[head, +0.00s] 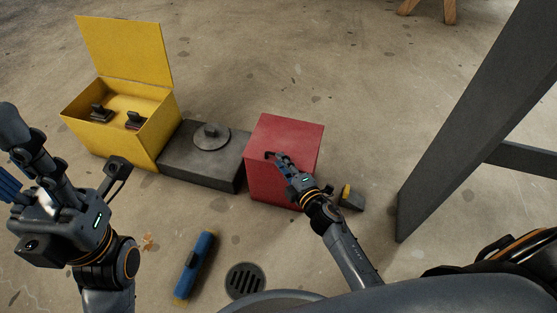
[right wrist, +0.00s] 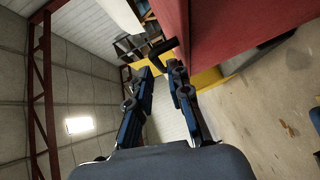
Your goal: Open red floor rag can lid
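The red can (head: 286,150) is a box on the floor in the middle of the head view, with its flat lid (head: 292,132) down. My right gripper (head: 275,157) is over the can's near part, by the lid. In the right wrist view, its two fingers (right wrist: 160,68) are apart with nothing between them. The can's red side (right wrist: 228,28) is close to the right finger, and a small dark tab (right wrist: 163,47) lies just beyond the fingertips; contact cannot be told. My left gripper (head: 66,140) is raised at the left, fingers apart and empty.
A yellow box (head: 120,140) with its lid up holds dark pieces. A dark grey box (head: 200,170) with a round knob sits between it and the can. A blue tool (head: 195,265), a floor drain (head: 245,281) and a small dark block (head: 351,199) are near. A grey beam (head: 470,110) stands right.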

